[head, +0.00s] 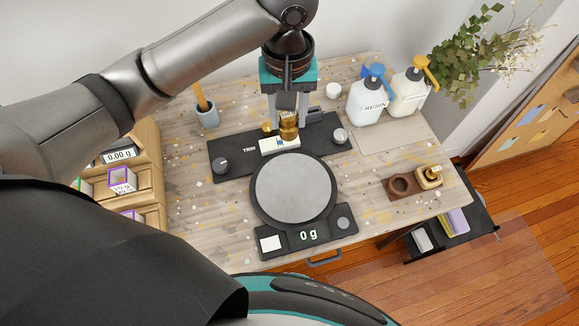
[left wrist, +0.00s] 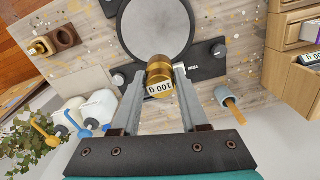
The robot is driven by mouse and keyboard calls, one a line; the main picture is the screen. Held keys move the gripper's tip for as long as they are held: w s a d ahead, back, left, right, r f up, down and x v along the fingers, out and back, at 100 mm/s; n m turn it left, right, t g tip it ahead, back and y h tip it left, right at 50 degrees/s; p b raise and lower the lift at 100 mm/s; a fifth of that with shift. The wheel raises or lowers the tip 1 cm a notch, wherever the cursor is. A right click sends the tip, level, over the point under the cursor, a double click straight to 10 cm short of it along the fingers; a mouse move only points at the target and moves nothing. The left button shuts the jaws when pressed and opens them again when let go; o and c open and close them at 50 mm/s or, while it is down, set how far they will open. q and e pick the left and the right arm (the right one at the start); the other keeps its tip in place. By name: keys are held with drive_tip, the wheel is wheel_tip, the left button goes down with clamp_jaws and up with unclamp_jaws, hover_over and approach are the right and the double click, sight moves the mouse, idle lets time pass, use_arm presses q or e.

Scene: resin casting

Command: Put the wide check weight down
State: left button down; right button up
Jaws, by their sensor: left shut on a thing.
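My left gripper (head: 288,117) points down over the back of the scale and is shut on a brass check weight (head: 289,130). In the left wrist view the weight (left wrist: 159,72) sits between the fingertips, with a "100 g" label facing the camera. The pan also shows in the left wrist view (left wrist: 158,25), beyond the weight. My right gripper is out of view.
A black panel with knobs (head: 232,160) lies behind the pan, with a small white block (head: 280,144) on it. Pump bottles (head: 368,100) stand at the back right. A cup (head: 207,115) and wooden drawers (head: 145,150) are at the left.

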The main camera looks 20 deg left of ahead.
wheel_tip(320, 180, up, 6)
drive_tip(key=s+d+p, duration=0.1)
drive_tip(key=p, duration=0.4)
use_arm(q)
drive_tip(key=f+n+b, duration=0.1)
drive_tip(key=f, duration=0.5)
drive_tip(key=s+d+f+n+b, duration=0.1)
drive_tip(key=f+b, duration=0.1)
drive_tip(key=f, duration=0.5)
drive_tip(key=f+n+b, duration=0.1)
drive_tip(key=f+b, duration=0.1)
drive_tip(key=f, duration=0.5)
drive_tip(key=shift+s+d+n, duration=0.3)
drive_tip(key=shift+d+n, duration=0.1)
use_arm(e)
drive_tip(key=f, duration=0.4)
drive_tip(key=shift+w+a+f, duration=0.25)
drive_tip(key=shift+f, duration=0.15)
use_arm(q)
drive_tip(key=shift+f, duration=0.2)
drive_tip(key=shift+c, duration=2.1)
unclamp_jaws()
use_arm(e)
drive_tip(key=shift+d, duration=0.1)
use_arm(q)
drive_tip(key=shift+r, duration=0.15)
